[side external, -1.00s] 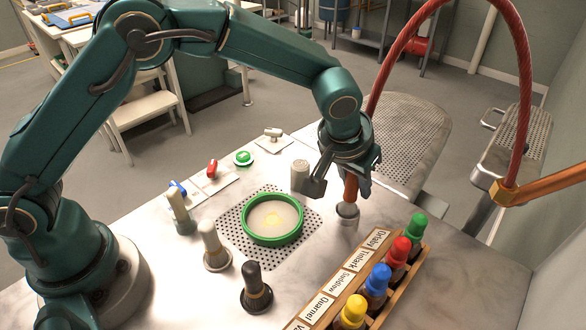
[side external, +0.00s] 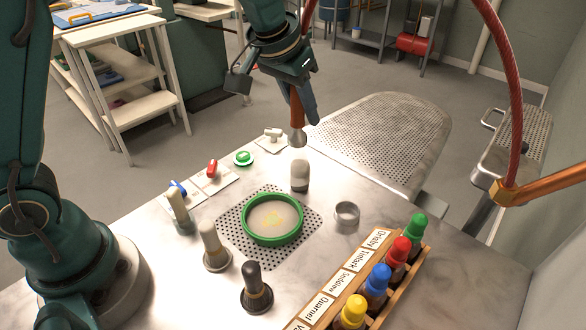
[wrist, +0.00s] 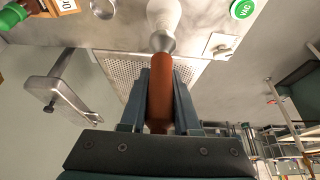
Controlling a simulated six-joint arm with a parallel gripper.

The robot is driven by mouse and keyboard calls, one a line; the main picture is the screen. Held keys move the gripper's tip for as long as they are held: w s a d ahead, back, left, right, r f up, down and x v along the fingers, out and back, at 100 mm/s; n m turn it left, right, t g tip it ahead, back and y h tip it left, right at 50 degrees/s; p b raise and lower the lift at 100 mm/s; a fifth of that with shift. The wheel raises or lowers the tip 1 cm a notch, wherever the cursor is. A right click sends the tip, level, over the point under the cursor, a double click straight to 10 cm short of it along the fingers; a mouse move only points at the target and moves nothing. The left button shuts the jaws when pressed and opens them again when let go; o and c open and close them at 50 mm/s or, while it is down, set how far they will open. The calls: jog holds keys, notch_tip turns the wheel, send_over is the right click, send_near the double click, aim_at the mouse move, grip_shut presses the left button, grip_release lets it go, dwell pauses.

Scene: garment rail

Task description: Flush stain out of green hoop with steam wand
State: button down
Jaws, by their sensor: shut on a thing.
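The green hoop (side external: 273,238) lies on a perforated plate (side external: 235,237) in the side view. It holds pale cloth (side external: 285,212) with a faint yellow stain (side external: 273,219) near its middle. My gripper (side external: 300,104) is shut on the steam wand (side external: 297,136), holding it in the air behind the hoop. The wand points downward, with its metal tip above a white post. In the wrist view, the wand's copper-brown body (wrist: 160,85) sits between both fingers. The hoop is not visible there.
An empty metal ring holder (side external: 347,214) stands right of the hoop. A rack of colour-capped bottles (side external: 376,281) is at front right. Several posts, including the white one (side external: 300,177) and a black one (side external: 255,288), surround the plate. The red hose (side external: 515,100) arches at right.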

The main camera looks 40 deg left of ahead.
jog(key=shift+a+r, duration=0.1)
jog(key=shift+a, duration=0.05)
jog(key=shift+s, duration=0.15)
jog(key=s+d+g, duration=0.2)
jog(key=s+d, duration=0.1)
jog(key=s, duration=0.4)
jog(key=s+x, duration=0.1)
jog(key=x, duration=0.5)
jog(key=shift+a+f, duration=0.25)
jog(key=shift+f, duration=0.15)
dwell(1.5)
